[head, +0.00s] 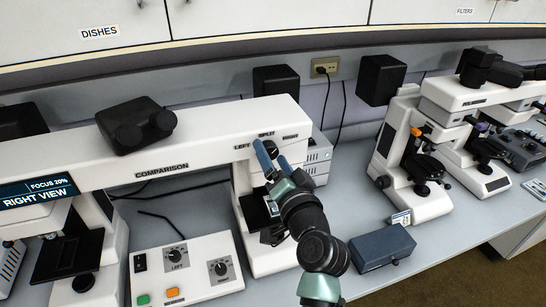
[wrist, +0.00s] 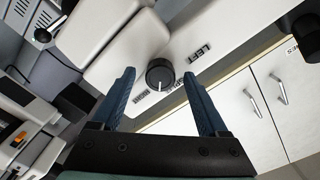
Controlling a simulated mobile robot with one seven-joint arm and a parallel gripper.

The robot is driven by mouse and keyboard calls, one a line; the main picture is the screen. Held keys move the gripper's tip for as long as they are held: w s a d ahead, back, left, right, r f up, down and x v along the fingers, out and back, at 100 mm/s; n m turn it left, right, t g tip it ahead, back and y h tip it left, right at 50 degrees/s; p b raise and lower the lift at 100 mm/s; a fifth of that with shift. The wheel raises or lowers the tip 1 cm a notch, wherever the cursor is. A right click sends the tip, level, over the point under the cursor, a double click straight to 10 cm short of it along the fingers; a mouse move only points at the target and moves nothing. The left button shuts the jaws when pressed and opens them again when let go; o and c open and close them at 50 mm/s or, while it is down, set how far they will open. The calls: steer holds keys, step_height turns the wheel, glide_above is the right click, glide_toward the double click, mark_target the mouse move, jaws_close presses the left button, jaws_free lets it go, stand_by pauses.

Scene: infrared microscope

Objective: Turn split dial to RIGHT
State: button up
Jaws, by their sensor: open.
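The split dial (wrist: 160,72) is a round black knob on the white comparison microscope (head: 190,146). In the head view it shows only partly (head: 271,147), behind the fingers, under the labels LEFT, SPLIT and one at right too small to read. In the wrist view its white mark points down in the picture, near the SPLIT label and the lower-left label; the exact setting is hard to tell. My gripper (head: 270,153) is open at the dial. Its blue fingers (wrist: 160,76) stand either side of the knob with gaps showing. The screen (head: 38,192) reads RIGHT VIEW, FOCUS 20%.
A control box (head: 203,281) with LEFT and RIGHT knobs sits on the bench below the bridge. A dark blue box (head: 382,249) lies right of my arm. Other white microscopes (head: 411,160) stand at the right. Cabinets (head: 270,18) hang above.

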steer(key=b+v, duration=0.3)
steer(key=v, duration=1)
